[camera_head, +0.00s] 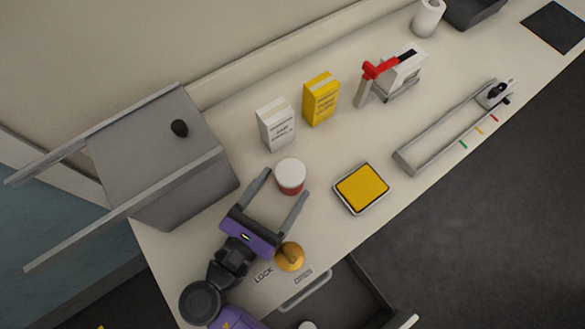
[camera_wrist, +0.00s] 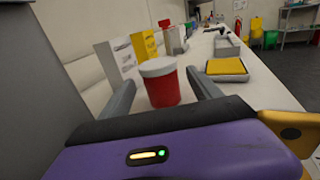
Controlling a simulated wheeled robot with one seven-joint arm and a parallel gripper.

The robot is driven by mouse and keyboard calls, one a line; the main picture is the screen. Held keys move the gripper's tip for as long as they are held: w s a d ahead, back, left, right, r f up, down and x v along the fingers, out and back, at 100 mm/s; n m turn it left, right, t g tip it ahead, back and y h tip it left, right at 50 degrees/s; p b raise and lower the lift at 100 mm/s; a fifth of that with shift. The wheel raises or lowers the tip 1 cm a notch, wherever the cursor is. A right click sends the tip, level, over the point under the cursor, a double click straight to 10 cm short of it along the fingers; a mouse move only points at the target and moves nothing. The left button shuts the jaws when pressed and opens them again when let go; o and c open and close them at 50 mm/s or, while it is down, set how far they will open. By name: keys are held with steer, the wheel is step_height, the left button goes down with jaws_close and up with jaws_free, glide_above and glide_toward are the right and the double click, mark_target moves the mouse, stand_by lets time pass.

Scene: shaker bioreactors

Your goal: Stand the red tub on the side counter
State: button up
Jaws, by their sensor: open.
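The red tub (camera_head: 290,186) with a white lid stands upright on the counter (camera_head: 228,276). In the wrist view the red tub (camera_wrist: 163,88) is straight ahead, between and beyond the tips of the fingers. My gripper (camera_head: 282,184) is open, its two grey fingers low over the counter and pointing at the tub. The wrist view shows the same open fingers (camera_wrist: 163,97), one on each side of the tub. I cannot tell whether either finger touches it. Which surface is the side counter is not clear from these views.
A white box (camera_head: 276,124) and a yellow box (camera_head: 321,99) stand behind the tub. A yellow-topped tray (camera_head: 361,188) lies to its right. A grey cabinet (camera_head: 160,165) is on the left. An orange knob (camera_head: 290,256) sits near the gripper, above an open drawer (camera_head: 345,290).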

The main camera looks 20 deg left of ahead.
steer(key=shift+s+a, duration=0.2)
steer(key=shift+s, duration=1.15)
steer(key=shift+s+a, duration=0.2)
steer(key=shift+s, duration=1.1)
